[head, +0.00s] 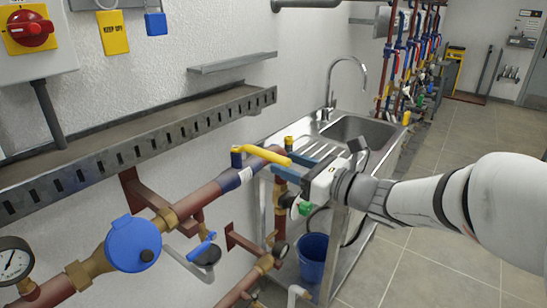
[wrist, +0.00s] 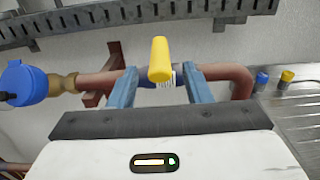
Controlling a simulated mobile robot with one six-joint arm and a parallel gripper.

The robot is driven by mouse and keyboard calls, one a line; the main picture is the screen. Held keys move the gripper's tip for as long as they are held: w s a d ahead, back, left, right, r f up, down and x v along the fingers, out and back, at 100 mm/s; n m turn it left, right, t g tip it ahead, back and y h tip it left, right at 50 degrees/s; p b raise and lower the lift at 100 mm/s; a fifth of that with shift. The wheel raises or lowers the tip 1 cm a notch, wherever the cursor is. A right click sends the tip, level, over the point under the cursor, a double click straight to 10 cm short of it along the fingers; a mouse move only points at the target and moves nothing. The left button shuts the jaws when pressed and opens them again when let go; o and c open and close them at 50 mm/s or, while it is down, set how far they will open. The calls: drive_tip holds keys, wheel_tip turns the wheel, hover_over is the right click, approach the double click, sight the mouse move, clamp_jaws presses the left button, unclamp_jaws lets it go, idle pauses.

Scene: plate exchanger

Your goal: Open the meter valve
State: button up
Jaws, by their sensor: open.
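The meter valve's yellow lever (head: 262,154) sticks out from its dark blue body (head: 245,175) on the copper-red pipe, crosswise to the pipe. In the wrist view the yellow lever (wrist: 160,58) points toward the camera, between my two blue fingers and with a gap on each side. My gripper (head: 281,166) is open at the lever, with its fingers reaching toward the pipe; it also shows in the wrist view (wrist: 160,78). Nothing is held. The round blue water meter (head: 132,243) sits on the same pipe to the left.
A slotted metal cable tray (head: 150,140) runs along the wall above the pipe. A steel sink (head: 350,135) stands beyond my gripper, with a blue bucket (head: 312,256) beneath. A small blue-handled valve (head: 203,250) and lower pipes lie below. The tiled floor (head: 430,260) at right is clear.

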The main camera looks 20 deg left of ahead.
sight(271, 158)
drive_tip(key=x, duration=0.5)
drive_tip(key=shift+w+a, duration=0.1)
drive_tip(key=shift+a, duration=0.1)
clamp_jaws()
idle(0.3)
